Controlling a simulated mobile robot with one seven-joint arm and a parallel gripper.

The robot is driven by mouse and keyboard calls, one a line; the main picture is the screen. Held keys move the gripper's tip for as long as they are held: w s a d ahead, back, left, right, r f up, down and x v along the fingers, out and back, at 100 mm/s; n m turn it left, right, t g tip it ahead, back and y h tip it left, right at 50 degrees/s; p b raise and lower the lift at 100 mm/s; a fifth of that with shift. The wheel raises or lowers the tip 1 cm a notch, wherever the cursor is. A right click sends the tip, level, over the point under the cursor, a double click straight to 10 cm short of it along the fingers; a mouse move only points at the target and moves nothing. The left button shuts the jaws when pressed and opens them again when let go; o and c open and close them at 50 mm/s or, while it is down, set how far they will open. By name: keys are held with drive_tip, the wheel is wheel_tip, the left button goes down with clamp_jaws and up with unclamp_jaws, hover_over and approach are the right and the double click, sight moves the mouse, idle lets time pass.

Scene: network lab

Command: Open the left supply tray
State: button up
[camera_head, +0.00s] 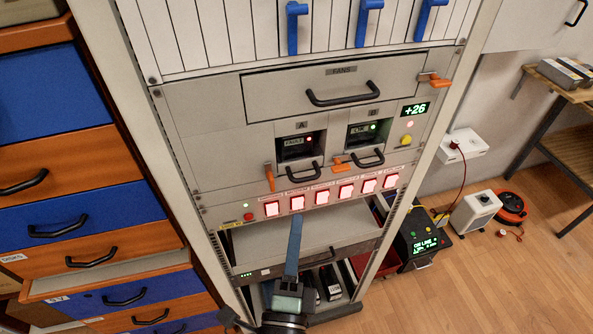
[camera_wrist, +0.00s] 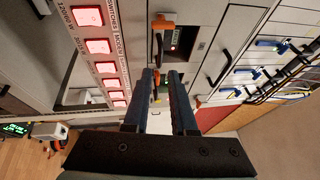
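The left supply tray A (camera_head: 285,155) sits flush in the grey rack, with a dark window and a red light. Its black handle (camera_head: 303,174) is below the window. An orange latch (camera_head: 270,178) hangs at its left, and another orange latch (camera_head: 338,163) is tilted between trays A and B. My gripper (camera_head: 296,217) is below tray A, in front of the red button row, and shows edge-on in the head view. In the wrist view my gripper's blue fingers (camera_wrist: 160,75) are apart and hold nothing. Tray A's red-lit window (camera_wrist: 174,38) and left latch (camera_wrist: 159,22) are beyond them.
Right supply tray B (camera_head: 357,140) has a green light. The fans drawer (camera_head: 340,80) is above. Lit red buttons (camera_head: 297,202) run below the trays. A drawer cabinet (camera_head: 80,180) stands at left. Floor at right (camera_head: 500,290) is mostly clear.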

sight(303, 178)
drive_tip(key=w, duration=0.3)
drive_tip(key=w+r+p, duration=0.1)
drive_tip(key=w, duration=0.6)
drive_tip(key=shift+w+d+r+p, duration=0.25)
drive_tip(key=shift+d+r+p, duration=0.05)
drive_tip(key=shift+d, duration=0.1)
clamp_jaws()
idle(0.9)
